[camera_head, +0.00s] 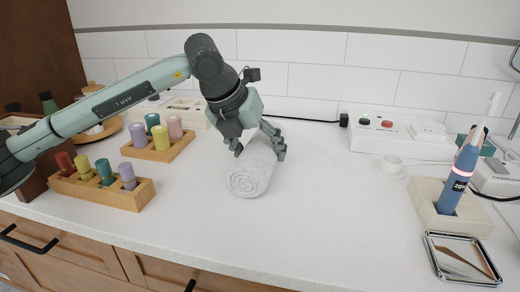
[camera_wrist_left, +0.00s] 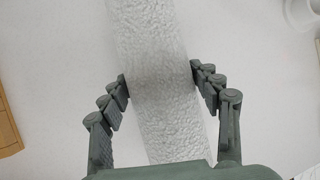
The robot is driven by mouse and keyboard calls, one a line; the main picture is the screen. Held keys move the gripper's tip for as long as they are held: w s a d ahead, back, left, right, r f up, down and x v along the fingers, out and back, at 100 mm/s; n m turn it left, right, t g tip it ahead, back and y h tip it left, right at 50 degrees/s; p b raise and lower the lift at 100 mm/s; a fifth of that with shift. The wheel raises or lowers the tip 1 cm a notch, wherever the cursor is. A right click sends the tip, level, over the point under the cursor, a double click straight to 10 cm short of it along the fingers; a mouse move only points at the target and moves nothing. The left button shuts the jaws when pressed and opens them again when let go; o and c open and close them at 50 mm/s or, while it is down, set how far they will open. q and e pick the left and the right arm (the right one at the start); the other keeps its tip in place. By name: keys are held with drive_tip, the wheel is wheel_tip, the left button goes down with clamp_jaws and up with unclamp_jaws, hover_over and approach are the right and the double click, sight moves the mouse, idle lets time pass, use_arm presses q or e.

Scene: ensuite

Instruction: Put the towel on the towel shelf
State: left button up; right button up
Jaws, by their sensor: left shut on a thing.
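A rolled white towel (camera_head: 250,176) lies on the white counter in the middle of the head view, its round end facing the front. My left gripper (camera_head: 259,146) reaches down over the towel from above with a finger on each side. In the left wrist view the towel (camera_wrist_left: 155,110) runs lengthwise between the fingertips of my left gripper (camera_wrist_left: 158,81), which touch its two sides. The towel appears to rest on the counter. My right gripper is in neither view. I see no towel shelf in these frames.
Two wooden holders with coloured bottles (camera_head: 100,186) (camera_head: 158,148) stand to the left. The counter front (camera_head: 300,230) is clear.

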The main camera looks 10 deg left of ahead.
use_arm(q)
drive_tip(key=o, duration=1.4)
drive_tip(key=shift+c, duration=0.2)
